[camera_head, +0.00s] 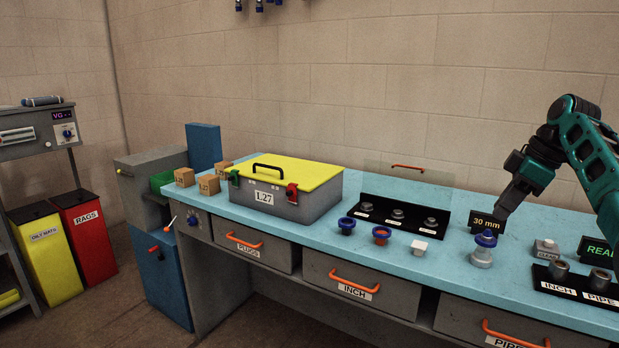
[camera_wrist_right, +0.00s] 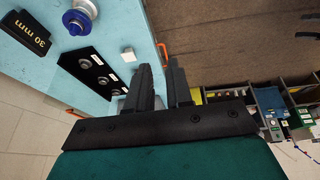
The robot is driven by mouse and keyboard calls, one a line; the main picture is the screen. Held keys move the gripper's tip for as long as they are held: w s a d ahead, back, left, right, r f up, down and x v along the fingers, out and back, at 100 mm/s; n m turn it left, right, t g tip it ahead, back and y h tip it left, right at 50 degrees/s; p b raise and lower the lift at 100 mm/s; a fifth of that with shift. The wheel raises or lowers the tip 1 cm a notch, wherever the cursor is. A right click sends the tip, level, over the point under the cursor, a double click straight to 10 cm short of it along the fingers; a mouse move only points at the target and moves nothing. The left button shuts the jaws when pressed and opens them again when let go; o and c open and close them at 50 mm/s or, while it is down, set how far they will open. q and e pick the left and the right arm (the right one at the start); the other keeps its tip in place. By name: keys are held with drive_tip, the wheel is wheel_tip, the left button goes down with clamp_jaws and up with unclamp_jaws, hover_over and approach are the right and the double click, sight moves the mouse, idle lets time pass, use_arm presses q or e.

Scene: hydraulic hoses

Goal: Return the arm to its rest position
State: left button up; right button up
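My right arm (camera_head: 585,150) comes in from the right, bent, above the right part of the blue bench (camera_head: 340,245). My right gripper (camera_head: 497,214) points down near the "30 mm" display (camera_head: 487,225) and the blue-topped fitting on a grey base (camera_head: 483,250). In the right wrist view my right gripper (camera_wrist_right: 163,75) has a clear gap between its fingers, with brown floor showing through and nothing held. The blue-topped fitting (camera_wrist_right: 78,20) stands apart from the fingers there. My left arm and gripper are not in view.
A grey case with a yellow lid (camera_head: 285,185), marked L27, stands on the bench. A black pipe-and-inch holder (camera_head: 580,285) is at the right.

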wheel_tip(320, 180, down, 16)
drive_tip(key=w+a+r+m+h, duration=0.1)
drive_tip(key=w+a+m+h, duration=0.1)
drive_tip(key=s+a+f+m+t+h, duration=0.1)
drive_tip(key=s+a+f+t, duration=0.2)
drive_tip(key=f, duration=0.6)
drive_tip(key=s+a+f+m, duration=0.1)
drive_tip(key=s+a+f, duration=0.3)
drive_tip(key=f, duration=0.6)
drive_tip(key=s+a+f+m+t, duration=0.1)
drive_tip(key=s+a+f, duration=0.2)
drive_tip(key=s, duration=0.3)
drive_tip(key=s+a+f+m+t, duration=0.1)
drive_tip(key=s+a+f, duration=0.2)
drive_tip(key=s, duration=0.3)
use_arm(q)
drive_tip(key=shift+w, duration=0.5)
use_arm(e)
drive_tip(key=s+a+r+m+t, duration=0.1)
drive_tip(key=s+a, duration=0.1)
drive_tip(key=s, duration=0.5)
drive_tip(key=s+a+r+m+t+y, duration=0.1)
drive_tip(key=s+a+r+t, duration=0.1)
drive_tip(key=s, duration=0.5)
drive_tip(key=shift+s+a+m+y, duration=0.15)
drive_tip(key=shift+a+m+y, duration=0.2)
drive_tip(key=shift+a, duration=0.25)
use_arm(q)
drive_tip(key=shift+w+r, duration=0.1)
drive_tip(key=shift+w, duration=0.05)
